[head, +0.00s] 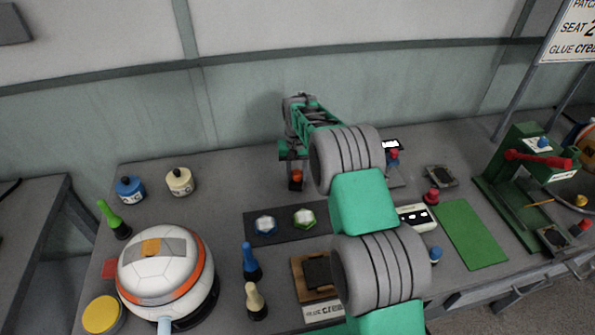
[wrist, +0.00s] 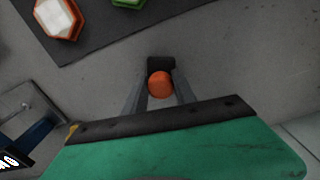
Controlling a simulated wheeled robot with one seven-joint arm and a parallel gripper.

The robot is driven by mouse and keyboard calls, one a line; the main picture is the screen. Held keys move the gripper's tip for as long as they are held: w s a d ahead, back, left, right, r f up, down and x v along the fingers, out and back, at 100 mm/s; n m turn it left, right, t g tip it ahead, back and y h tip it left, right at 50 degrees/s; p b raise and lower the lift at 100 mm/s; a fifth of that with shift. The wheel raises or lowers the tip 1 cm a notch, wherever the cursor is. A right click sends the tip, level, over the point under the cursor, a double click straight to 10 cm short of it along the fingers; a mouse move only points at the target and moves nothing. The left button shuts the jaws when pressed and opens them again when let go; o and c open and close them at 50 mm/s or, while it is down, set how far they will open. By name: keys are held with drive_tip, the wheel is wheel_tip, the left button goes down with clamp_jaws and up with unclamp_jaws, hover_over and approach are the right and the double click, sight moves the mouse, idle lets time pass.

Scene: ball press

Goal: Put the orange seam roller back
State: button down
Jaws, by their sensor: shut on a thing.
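The orange seam roller (head: 297,175) is at the back middle of the bench, just behind the dark mat. It has an orange rounded top and a dark lower part. My gripper (head: 296,168) points down over it and is shut on it. In the wrist view the orange top (wrist: 160,85) sits between the two grey fingers of my gripper (wrist: 160,92), with a dark block just beyond it. I cannot tell whether the roller's lower end touches the bench or a holder.
A dark mat (head: 285,236) with two hexagonal patches lies in front of the roller. A green press (head: 530,180) stands right. My arm hides part of the bench.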

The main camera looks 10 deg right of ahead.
drive_tip(key=shift+f, duration=0.2)
drive_tip(key=c, duration=1)
unclamp_jaws()
